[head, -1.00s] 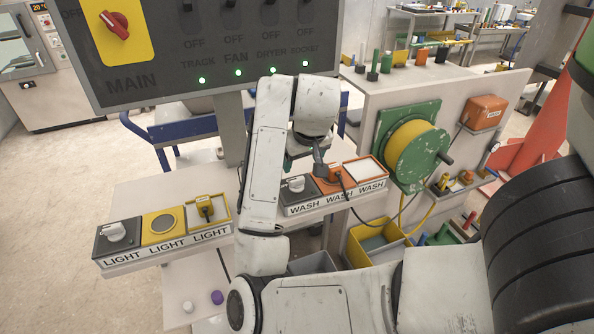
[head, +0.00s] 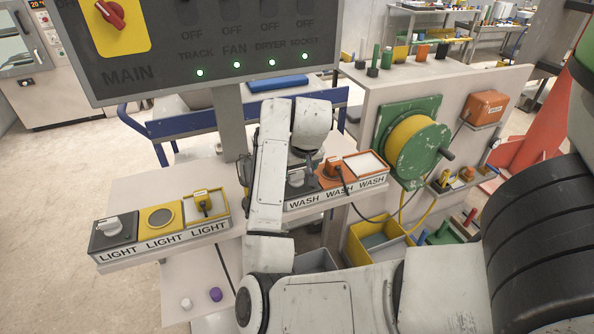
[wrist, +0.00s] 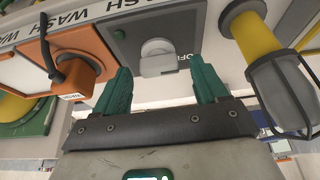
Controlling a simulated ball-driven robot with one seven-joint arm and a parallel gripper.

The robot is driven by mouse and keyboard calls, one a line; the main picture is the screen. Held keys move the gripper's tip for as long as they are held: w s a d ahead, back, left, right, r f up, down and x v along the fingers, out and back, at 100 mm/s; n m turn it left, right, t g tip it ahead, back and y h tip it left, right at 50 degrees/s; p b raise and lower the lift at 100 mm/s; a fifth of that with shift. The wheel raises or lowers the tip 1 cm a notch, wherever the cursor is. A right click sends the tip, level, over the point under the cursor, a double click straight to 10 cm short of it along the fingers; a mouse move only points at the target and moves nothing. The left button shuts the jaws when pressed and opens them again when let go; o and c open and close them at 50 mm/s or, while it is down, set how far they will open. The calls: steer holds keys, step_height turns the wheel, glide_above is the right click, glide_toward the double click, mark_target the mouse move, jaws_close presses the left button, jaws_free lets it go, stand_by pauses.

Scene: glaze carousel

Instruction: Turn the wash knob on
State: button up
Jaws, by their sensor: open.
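The wash knob (wrist: 157,48) is a pale grey dial on a dark grey plate. In the wrist view it lies just ahead of my gripper (wrist: 163,78), about midway between the green fingertips. The fingers are open, one to each side of it, and I cannot tell whether either touches it. The letters OFF show partly beside the knob. In the head view the dark wash plate (head: 304,192) shows beside my arm, which hides most of the gripper and part of the knob.
An orange socket (head: 333,167) with a plugged-in black cable and a white switch (head: 364,164) sit right of the knob. The light panel (head: 160,240) is at left. A yellow-and-grey cylinder (wrist: 277,85) is close beside the gripper. The main board (head: 200,50) hangs above.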

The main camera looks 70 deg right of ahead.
steer(key=shift+d+f, duration=0.1)
steer(key=shift+f, duration=0.1)
steer(key=c, duration=1.1)
